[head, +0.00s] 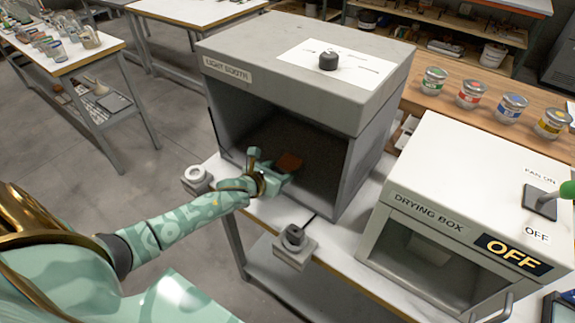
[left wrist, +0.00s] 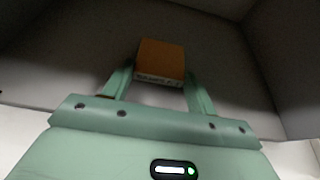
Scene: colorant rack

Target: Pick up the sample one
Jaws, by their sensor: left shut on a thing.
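The sample is a small orange-brown block (head: 290,161) inside the open front of the grey light booth (head: 235,105). In the left wrist view the block (left wrist: 160,58) sits between my two fingers, with a pale label strip on its near edge; the print is too small to read surely. My left gripper (head: 279,174) reaches into the booth from the front and is shut on the block. I cannot tell whether the block touches the booth floor. My right gripper is not in view.
The booth walls (head: 362,165) and top surround the gripper on the sides and above. A drying box (head: 415,207) marked OFF stands to the right. Two small fixtures, one with a white ring (head: 197,174) and one dark (head: 294,236), sit at the table's front edge. Paint jars (head: 471,94) stand behind.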

